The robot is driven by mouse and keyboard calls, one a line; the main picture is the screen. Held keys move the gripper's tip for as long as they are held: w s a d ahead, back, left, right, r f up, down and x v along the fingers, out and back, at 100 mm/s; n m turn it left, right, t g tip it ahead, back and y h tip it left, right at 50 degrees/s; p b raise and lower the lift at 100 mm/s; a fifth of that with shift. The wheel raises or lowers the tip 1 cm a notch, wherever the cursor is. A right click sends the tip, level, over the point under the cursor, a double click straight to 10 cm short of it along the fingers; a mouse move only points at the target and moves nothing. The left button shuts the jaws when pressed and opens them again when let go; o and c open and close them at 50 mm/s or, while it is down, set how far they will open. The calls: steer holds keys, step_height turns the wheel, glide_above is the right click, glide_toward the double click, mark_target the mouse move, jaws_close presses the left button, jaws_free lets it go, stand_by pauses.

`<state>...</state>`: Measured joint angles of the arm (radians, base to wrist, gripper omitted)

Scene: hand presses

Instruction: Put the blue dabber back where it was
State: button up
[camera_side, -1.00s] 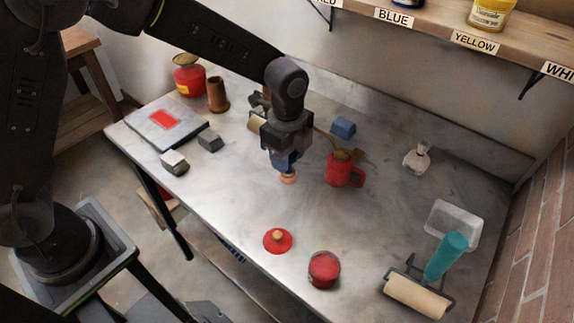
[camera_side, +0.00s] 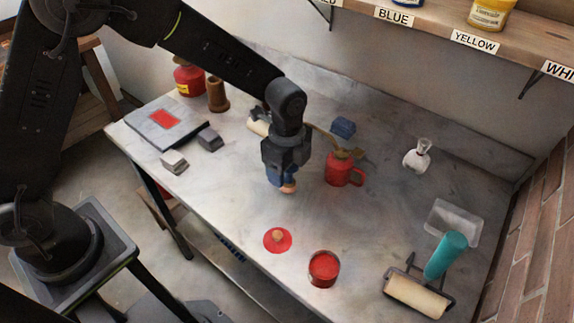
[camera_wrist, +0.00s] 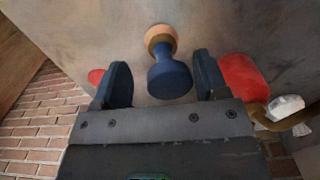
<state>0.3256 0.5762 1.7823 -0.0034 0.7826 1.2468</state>
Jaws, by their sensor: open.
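The blue dabber (camera_wrist: 170,80) has a blue handle and a round tan pad. In the wrist view it lies between the two fingers of my gripper (camera_wrist: 163,75), with a gap on each side. In the side view the dabber (camera_side: 289,188) shows just below my gripper (camera_side: 283,170), pad lowest and partly hidden by the fingers. My gripper is open around it. I cannot tell whether the pad touches the table.
A red lid (camera_side: 277,240) and a red tin (camera_side: 324,268) are nearer the front edge. A roller (camera_side: 417,295) lies at the right front. Grey blocks (camera_side: 209,139) are to the left.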

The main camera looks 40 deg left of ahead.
step_height(320, 180, up, 12)
steer(key=shift+r, duration=0.2)
stand_by(0.4)
steer(key=s+a+r+n+t, duration=0.3)
steer(key=s+a+r+n, duration=0.5)
steer(key=s+a+n, duration=0.15)
steer(key=s+a+n+t, duration=0.2)
steer(key=s+a+n, duration=0.2)
steer(key=s+n, duration=0.4)
steer(key=s, duration=0.2)
steer(key=shift+s+a+f+t, duration=0.25)
steer(key=shift+s+f+t, duration=0.05)
steer(key=shift+s, duration=0.05)
